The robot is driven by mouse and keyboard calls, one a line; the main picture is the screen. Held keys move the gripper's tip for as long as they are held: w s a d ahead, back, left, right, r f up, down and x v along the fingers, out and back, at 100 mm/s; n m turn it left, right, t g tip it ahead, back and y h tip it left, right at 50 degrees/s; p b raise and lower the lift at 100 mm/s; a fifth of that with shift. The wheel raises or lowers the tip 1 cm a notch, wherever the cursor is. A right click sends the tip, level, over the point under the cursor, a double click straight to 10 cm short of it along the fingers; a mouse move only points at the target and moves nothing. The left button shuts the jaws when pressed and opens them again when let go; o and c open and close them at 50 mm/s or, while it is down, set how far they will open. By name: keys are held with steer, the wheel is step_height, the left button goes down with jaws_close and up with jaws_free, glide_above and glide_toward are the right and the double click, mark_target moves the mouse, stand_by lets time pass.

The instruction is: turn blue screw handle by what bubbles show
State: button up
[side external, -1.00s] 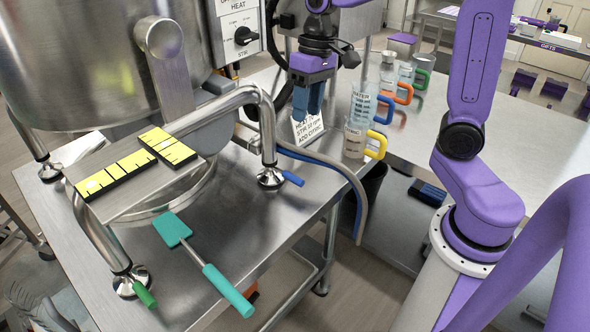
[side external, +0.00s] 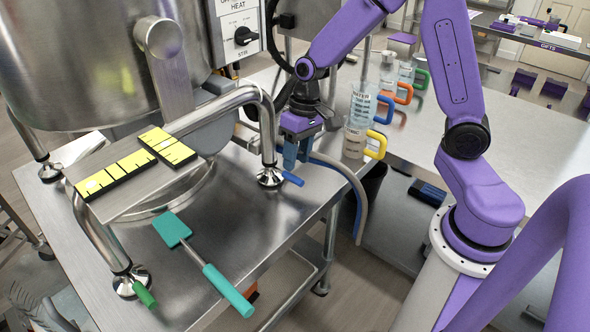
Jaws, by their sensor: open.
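The blue screw handle (side external: 292,179) sticks out from the round foot (side external: 270,177) of the kettle's right leg, low over the steel table. My gripper (side external: 296,158) points down just above and behind this handle, its blue fingers apart and empty. I see no contact with the handle. Two yellow bubble levels lie in an L on a steel plate. The longer level (side external: 116,174) has a pale bubble toward its near left end. In the other level (side external: 167,146) the bubble is too small to place surely. A green screw handle (side external: 145,296) is on the front foot.
A teal spatula (side external: 205,262) lies on the steel table in front. Measuring jugs with yellow (side external: 376,146), blue and orange handles stand right of my gripper. Hoses (side external: 340,170) curve just behind the blue handle. The kettle (side external: 90,60) fills the upper left.

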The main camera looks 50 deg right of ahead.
mark_target(294, 176)
steer(key=shift+a+f, duration=0.2)
steer(key=shift+f, duration=0.85)
steer(key=shift+a+f, duration=0.2)
steer(key=shift+f, duration=0.85)
jaws_close()
